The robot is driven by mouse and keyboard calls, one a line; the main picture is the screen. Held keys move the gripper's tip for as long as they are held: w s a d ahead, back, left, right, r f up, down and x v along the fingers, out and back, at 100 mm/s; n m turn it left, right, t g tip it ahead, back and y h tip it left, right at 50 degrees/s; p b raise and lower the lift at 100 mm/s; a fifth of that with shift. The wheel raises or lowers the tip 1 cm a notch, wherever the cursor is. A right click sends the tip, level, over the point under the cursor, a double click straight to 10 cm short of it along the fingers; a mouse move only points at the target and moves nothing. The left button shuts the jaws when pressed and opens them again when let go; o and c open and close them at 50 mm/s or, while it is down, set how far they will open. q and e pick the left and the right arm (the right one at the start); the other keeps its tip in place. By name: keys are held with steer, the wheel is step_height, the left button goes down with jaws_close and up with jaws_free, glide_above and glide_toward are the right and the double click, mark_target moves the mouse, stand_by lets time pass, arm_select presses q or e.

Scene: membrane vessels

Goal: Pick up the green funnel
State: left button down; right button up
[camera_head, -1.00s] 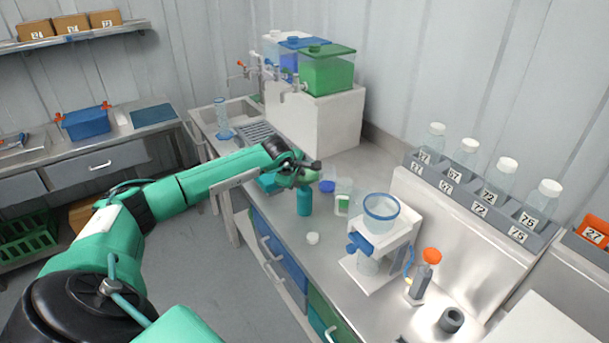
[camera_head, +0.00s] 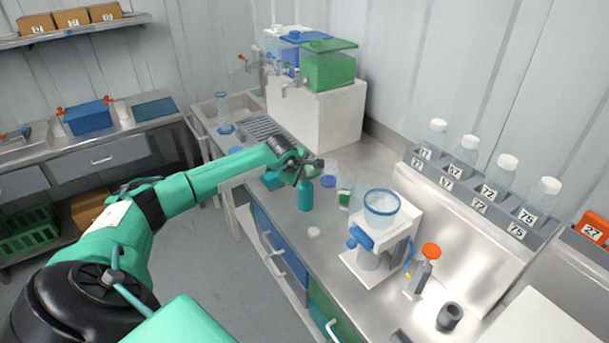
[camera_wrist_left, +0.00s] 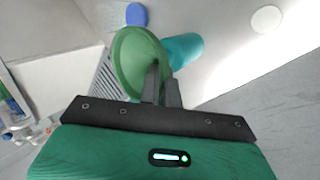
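The green funnel (camera_wrist_left: 127,62) shows large in the left wrist view, its wide mouth facing the camera. My left gripper (camera_wrist_left: 161,75) has its two fingers close together at the funnel's rim, one on the inside and one on the outside, shut on its wall. In the head view my left gripper (camera_head: 313,164) is just above the teal bottle (camera_head: 305,195), and the funnel is mostly hidden there. In the wrist view the teal bottle (camera_wrist_left: 184,49) shows behind the funnel; I cannot tell whether they touch. My right gripper is not in view.
A blue cap (camera_head: 328,182), a green-labelled jar (camera_head: 344,197) and a white lid (camera_head: 313,232) are close by on the steel bench. A white stand with a blue-rimmed cup (camera_head: 381,207) is nearer. Coloured tanks (camera_head: 328,72) stand behind.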

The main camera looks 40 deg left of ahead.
arm_select(q)
steer(key=shift+r, duration=0.15)
steer(key=shift+r, duration=0.3)
step_height(320, 180, up, 19)
steer(key=b, duration=0.6)
stand_by(0.5)
